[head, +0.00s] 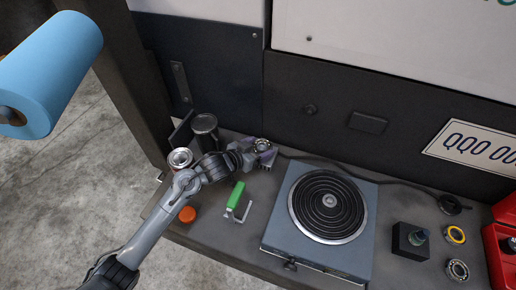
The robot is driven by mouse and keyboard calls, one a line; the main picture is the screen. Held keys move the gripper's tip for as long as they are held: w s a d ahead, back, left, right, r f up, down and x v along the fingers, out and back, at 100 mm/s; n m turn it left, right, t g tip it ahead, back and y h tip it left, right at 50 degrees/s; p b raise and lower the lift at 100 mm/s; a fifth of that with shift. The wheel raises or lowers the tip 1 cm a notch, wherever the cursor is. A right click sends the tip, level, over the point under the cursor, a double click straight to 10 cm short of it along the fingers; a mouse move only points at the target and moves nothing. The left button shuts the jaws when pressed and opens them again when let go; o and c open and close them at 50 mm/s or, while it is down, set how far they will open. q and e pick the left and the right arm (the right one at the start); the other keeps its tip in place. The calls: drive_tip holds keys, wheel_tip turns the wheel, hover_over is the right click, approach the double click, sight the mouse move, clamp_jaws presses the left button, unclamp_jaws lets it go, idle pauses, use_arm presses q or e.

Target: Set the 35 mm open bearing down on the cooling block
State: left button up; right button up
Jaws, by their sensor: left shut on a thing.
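My left gripper (266,157) is at the back of the bench, left of the hot plate, its arm coming in from the lower left. It is shut on a small metallic ring (262,144), which looks like the 35 mm open bearing. The gripper partly hides the ring. I cannot make out the cooling block for certain; the area under the gripper is hidden by it. Whether the ring touches anything below cannot be told. My right gripper is not in view.
A hot plate (276,232) with a round coil fills the bench middle. A green-handled tool (236,196), an orange cap (187,214) and cans (204,124) are at left. A black block (402,240), a yellow-ringed bearing (455,234), another bearing (457,270) and a red case (497,262) are at right.

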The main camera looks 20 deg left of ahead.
use_arm(q)
drive_tip(key=o, duration=1.2)
drive_tip(key=shift+f, duration=0.2)
drive_tip(key=shift+o, duration=0.2)
drive_tip(key=shift+r, duration=0.1)
drive_tip(key=shift+r, duration=0.15)
drive_tip(key=p+v, duration=0.5)
drive_tip(key=v, duration=0.7)
